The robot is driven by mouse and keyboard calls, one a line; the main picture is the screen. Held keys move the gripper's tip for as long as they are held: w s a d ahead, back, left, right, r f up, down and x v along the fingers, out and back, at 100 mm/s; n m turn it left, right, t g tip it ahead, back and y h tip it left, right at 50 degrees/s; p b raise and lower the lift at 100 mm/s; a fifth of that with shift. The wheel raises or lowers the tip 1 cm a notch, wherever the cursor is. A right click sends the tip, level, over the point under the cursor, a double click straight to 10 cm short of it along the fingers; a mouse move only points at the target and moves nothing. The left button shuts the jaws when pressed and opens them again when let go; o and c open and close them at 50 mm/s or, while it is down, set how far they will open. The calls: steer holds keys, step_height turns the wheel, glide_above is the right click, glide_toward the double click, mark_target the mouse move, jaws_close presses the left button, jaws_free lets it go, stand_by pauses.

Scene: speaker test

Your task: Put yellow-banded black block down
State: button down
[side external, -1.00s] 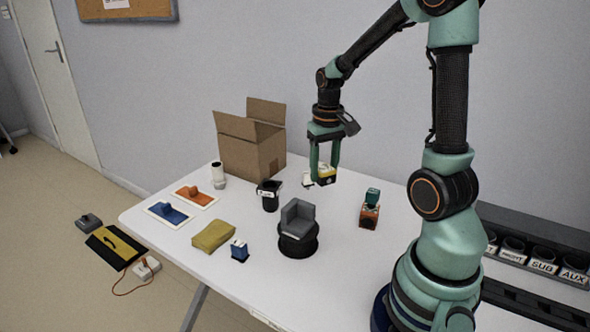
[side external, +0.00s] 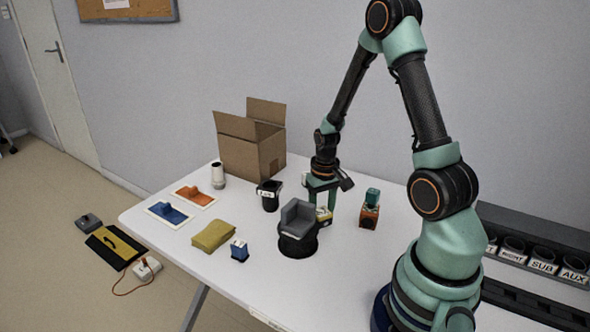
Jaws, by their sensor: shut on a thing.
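My gripper (side external: 322,203) points down low over the white table, just behind and right of the grey seat-shaped block on its black round stand. It is shut on the yellow-banded black block (side external: 324,214). Only the block's yellow upper part shows clearly. Its lower part is partly hidden by the grey block and stand, so I cannot tell whether it touches the table (side external: 345,275).
The grey seat-shaped block (side external: 297,220) on its black stand is close in front. A teal-topped orange block (side external: 369,217) stands to the right. A black labelled cup (side external: 269,196) and an open cardboard box (side external: 252,153) are left and behind. Clear table lies at front right.

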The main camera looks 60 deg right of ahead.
mark_target(322, 212)
steer(key=shift+c, duration=1.3)
jaws_free()
steer(key=shift+f, duration=0.15)
step_height(322, 212, up, 12)
steer(key=w+a+r+n+t, duration=0.1)
steer(key=a+r+n+t, duration=0.1)
steer(key=a+r, duration=0.5)
steer(key=shift+a+r+n+t+h, duration=0.3)
steer(key=shift+a+r+n+h, duration=0.15)
steer(key=shift+a, duration=0.6)
steer(key=shift+o, duration=0.3)
steer(key=s+a+r+n+t, duration=0.2)
steer(key=a+r+n, duration=0.1)
steer(key=a, duration=0.5)
steer(key=shift+s+a+r+t+y, duration=0.15)
steer(key=shift+a+r+t+y, duration=0.25)
steer(key=shift+r, duration=0.35)
steer(key=shift+o, duration=0.9)
steer(key=shift+s+r, duration=0.1)
